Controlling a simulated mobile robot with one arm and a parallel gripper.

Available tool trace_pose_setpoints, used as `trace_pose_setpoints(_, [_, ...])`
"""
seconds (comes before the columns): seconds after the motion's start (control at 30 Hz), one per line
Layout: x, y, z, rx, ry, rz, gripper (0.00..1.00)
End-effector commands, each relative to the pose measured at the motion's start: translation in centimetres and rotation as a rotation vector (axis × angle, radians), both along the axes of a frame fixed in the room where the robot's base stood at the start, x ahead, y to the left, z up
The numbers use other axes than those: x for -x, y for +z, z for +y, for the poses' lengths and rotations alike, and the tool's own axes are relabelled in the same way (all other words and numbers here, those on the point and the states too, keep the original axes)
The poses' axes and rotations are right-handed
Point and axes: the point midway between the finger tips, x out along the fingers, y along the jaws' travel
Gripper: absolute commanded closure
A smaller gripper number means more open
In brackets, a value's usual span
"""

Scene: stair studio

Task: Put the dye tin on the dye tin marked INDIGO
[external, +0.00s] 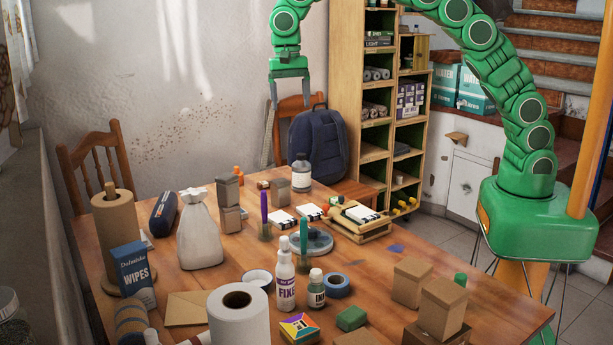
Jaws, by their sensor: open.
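My gripper (289,104) hangs high above the back of the table, fingers pointing down, spread and empty. Two grey block-shaped containers, which may be the dye tins, stand at the table's back left: an upper one (228,190) appears to rest on a lower one (231,220). A small grey part shows above or behind the upper one; I cannot tell which. No INDIGO marking is readable, so I cannot tell which tin bears it. My gripper is well above these containers and to their right, touching nothing.
A white sack (199,235) stands left of the grey containers. A purple upright item (264,207), a clear bottle (301,174) and white cards (282,219) are nearby. Brown boxes (411,283), a paper roll (239,322) and bottles crowd the front. The right middle of the table (400,255) is fairly clear.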

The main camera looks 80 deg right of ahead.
Motion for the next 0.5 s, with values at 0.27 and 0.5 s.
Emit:
trace_pose_setpoints(0.27, [6.2,2.4,-2.1,-0.011,0.176,0.012,0.22])
trace_pose_setpoints(0.5, [11.8,3.6,-3.8,-0.022,0.329,0.023,0.22])
